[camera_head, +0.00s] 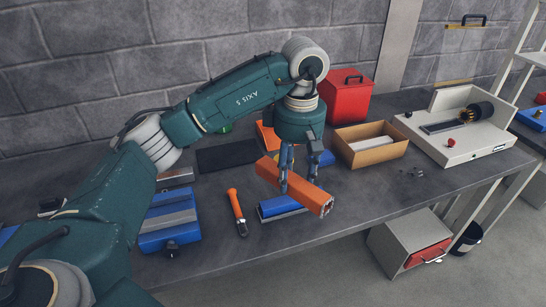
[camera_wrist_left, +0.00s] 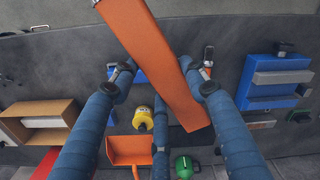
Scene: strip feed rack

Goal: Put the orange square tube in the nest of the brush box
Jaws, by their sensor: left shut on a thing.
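The orange square tube (camera_head: 316,197) is held a little above the table by my left gripper (camera_head: 298,176). Its fingers are shut on the middle of the tube. The tube lies roughly level and slanted, its open end towards the front right. In the left wrist view the tube (camera_wrist_left: 160,62) runs diagonally between the blue fingers (camera_wrist_left: 160,75). The brush box (camera_head: 457,146) stands at the right end of the table, with a dark round brush (camera_head: 480,112) and a long recess, seemingly the nest (camera_head: 445,126), in its top. The nest looks empty. My right gripper is not in view.
A cardboard box (camera_head: 373,157) lies between the gripper and the brush box. A red box (camera_head: 346,99) stands behind it. A blue block (camera_head: 280,208) is under the tube, and an orange-handled tool (camera_head: 236,208) lies to its left. Small metal parts (camera_head: 412,172) lie near the front edge.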

